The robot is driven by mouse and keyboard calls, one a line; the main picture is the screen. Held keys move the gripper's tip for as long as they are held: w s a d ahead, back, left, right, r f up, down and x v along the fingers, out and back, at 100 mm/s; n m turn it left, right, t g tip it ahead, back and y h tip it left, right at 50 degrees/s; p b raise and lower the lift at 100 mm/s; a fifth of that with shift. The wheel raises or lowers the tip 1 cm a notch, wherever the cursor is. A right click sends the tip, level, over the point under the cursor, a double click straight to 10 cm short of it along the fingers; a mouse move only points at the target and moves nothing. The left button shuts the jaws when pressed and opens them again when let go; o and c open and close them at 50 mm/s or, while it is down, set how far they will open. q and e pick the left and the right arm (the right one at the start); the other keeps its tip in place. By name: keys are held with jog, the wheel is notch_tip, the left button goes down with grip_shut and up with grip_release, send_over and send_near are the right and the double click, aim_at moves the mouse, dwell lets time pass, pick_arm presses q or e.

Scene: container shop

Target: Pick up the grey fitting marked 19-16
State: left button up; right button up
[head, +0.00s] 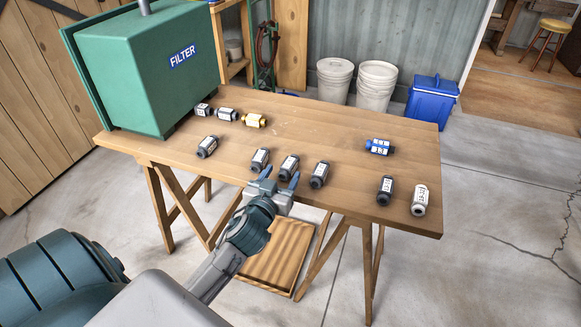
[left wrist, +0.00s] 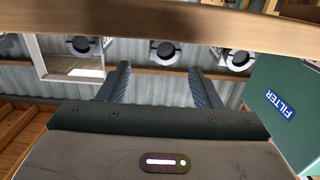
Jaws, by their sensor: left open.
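Several dark grey fittings with white labels lie on the wooden table (head: 340,140). The labels are too small to read, so I cannot tell which is marked 19-16. Three stand near the front edge: a left one (head: 260,160), a middle one (head: 289,168) and a right one (head: 319,175). My left gripper (head: 280,178) is open and empty at the front edge, just short of the middle one. In the left wrist view its fingers (left wrist: 160,70) stand apart, with a dark ringed fitting end (left wrist: 162,52) beyond, between them. My right gripper is not in view.
Other grey fittings lie at left (head: 207,147), back (head: 227,114) and right (head: 386,190). A green filter box (head: 150,70) stands at the back left. The table's middle is clear.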

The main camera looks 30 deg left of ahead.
aim_at(286, 169)
pick_arm(q)
jog(key=x, duration=0.3)
jog(key=p+x, duration=0.1)
jog(key=x, duration=0.2)
jog(key=shift+w+a+f, duration=0.15)
jog(key=shift+w+f, duration=0.1)
jog(key=shift+w, duration=0.05)
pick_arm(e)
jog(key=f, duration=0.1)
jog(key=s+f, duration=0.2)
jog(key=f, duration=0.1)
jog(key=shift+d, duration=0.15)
pick_arm(q)
jog(key=shift+s, duration=0.1)
jog(key=shift+c, duration=0.5)
jog(key=c, duration=1)
